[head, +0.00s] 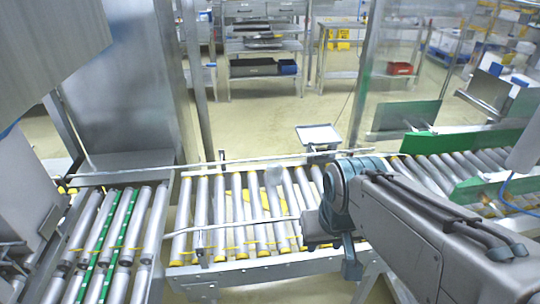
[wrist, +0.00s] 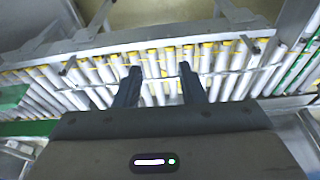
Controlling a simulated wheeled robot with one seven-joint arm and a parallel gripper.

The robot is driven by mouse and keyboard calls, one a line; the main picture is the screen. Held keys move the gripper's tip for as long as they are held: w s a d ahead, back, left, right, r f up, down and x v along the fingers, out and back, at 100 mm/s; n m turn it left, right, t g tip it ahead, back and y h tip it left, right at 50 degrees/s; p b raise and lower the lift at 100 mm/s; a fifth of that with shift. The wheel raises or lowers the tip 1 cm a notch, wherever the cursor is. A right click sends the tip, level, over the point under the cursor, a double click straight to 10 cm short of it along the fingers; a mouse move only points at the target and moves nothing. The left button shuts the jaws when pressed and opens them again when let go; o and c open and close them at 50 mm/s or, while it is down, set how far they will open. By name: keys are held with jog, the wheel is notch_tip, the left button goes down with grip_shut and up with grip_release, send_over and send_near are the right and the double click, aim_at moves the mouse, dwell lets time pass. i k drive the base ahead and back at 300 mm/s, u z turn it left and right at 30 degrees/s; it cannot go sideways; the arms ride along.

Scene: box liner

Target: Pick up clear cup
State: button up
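A small, pale, see-through shape that looks like the clear cup (head: 273,176) is on the far part of the roller conveyor in the head view. Its outline is faint against the rollers. I cannot make it out surely in the wrist view. My gripper (wrist: 160,70) is open, its two dark fingers apart with only rollers seen between and beyond them. In the head view my arm reaches in from the right, and its end is over the rollers, nearer than the cup and to its right. The fingertips are not clear there.
The roller conveyor (head: 208,210) has metal side rails. A small grey plate (head: 318,134) stands at its far edge. Green guides (head: 455,143) are on the right. A metal cabinet (head: 125,90) rises at the left. Shelves (head: 262,68) stand far behind.

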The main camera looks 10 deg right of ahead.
aim_at(274, 170)
jog(key=i, duration=0.9)
jog(key=u, duration=0.05)
